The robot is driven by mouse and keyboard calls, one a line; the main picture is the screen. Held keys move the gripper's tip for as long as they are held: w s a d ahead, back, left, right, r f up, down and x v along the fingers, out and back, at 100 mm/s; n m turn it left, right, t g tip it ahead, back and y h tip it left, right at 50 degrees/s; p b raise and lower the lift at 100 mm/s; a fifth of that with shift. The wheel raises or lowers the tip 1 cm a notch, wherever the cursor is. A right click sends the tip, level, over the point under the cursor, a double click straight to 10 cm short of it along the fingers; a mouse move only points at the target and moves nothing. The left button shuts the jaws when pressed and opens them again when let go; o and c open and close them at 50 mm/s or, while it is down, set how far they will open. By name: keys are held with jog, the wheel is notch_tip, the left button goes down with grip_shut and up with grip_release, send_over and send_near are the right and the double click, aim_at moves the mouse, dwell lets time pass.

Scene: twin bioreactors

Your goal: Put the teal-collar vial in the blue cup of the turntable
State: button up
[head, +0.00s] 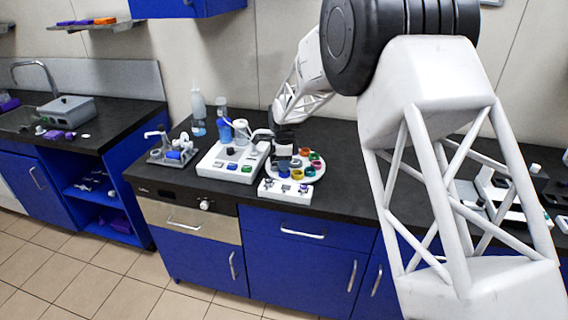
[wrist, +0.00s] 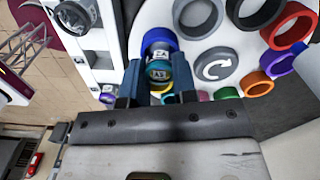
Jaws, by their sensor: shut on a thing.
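My gripper (wrist: 160,88) is shut on the teal-collar vial (wrist: 158,71), whose labelled body and teal band show between the fingers in the wrist view. The vial overlaps the opening of the blue cup (wrist: 160,38) on the white turntable (wrist: 205,47). I cannot tell how deep in the cup it is, or whether it is just above it. In the head view my gripper (head: 285,150) is over the left part of the turntable (head: 322,174), and it hides the vial.
The turntable carries several other coloured cups, including an orange one (wrist: 256,84) and a green one (wrist: 228,93). A white rack (head: 285,191) with vials stands in front. A white device (head: 225,165) stands to the left. Bottles (head: 198,112) stand behind it.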

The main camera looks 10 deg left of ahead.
jog(key=shift+f, duration=0.1)
jog(key=o, duration=1)
jog(key=shift+c, duration=0.2)
notch_tip(320, 180, up, 12)
dwell(0.3)
dwell(0.5)
